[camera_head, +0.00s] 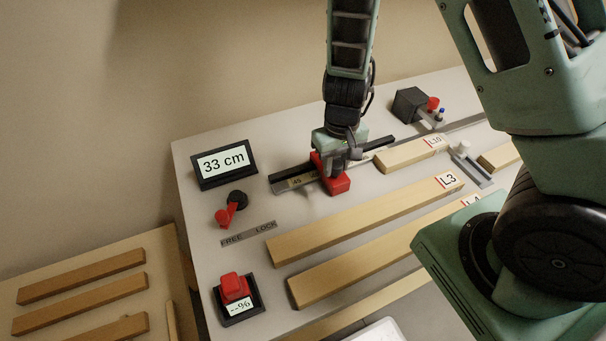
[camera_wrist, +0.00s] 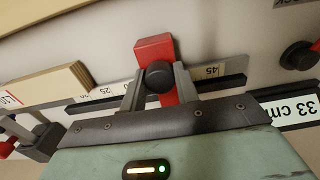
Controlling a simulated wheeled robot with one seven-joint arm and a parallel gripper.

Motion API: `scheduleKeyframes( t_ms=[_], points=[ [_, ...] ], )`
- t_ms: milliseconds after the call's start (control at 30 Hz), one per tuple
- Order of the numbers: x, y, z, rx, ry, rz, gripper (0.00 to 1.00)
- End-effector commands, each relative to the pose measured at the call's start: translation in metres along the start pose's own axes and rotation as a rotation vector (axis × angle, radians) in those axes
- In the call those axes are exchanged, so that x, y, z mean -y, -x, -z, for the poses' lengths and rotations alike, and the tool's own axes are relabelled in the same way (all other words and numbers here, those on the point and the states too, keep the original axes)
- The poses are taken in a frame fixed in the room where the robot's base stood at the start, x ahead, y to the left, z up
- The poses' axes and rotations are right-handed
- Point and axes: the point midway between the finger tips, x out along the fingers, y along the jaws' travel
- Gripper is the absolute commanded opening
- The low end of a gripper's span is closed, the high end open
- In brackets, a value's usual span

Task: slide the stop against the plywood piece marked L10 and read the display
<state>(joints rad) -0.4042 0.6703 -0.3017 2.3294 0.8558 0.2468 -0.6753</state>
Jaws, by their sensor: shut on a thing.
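The red stop (camera_head: 337,184) sits on the dark scaled rail (camera_head: 290,181). My gripper (camera_head: 338,160) is shut on the stop's round black knob, which shows between the fingers in the wrist view (camera_wrist: 159,77). The plywood piece marked L10 (camera_head: 405,154) lies along the rail to the right of the stop. In the wrist view the piece (camera_wrist: 45,88) is at the left, and a gap with scale numbers shows between its end and the stop (camera_wrist: 154,48). The display (camera_head: 224,163) reads 33 cm.
A red-handled lever (camera_head: 223,215) points toward the FREE side of the FREE/LOCK label (camera_head: 249,234). A red button unit (camera_head: 237,292) shows "--%". Plywood pieces L3 (camera_head: 360,218) and another lie in front of the rail. A clamp (camera_head: 465,154) and dark block (camera_head: 410,104) stand right.

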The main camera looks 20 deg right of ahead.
Motion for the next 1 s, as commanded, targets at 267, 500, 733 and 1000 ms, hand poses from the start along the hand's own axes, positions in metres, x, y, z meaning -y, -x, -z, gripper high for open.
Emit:
scheduleKeyframes(
  t_ms=[267, 500, 733, 1000],
  points=[
    [-0.004, -0.001, 0.0, 0.001, -0.001, 0.0, 0.18],
    [-0.018, -0.001, 0.0, 0.001, -0.002, 0.0, 0.18],
    [-0.031, -0.001, 0.0, 0.001, -0.001, 0.0, 0.18],
    [-0.046, -0.001, -0.001, 0.002, -0.002, 0.0, 0.18]
  ],
)
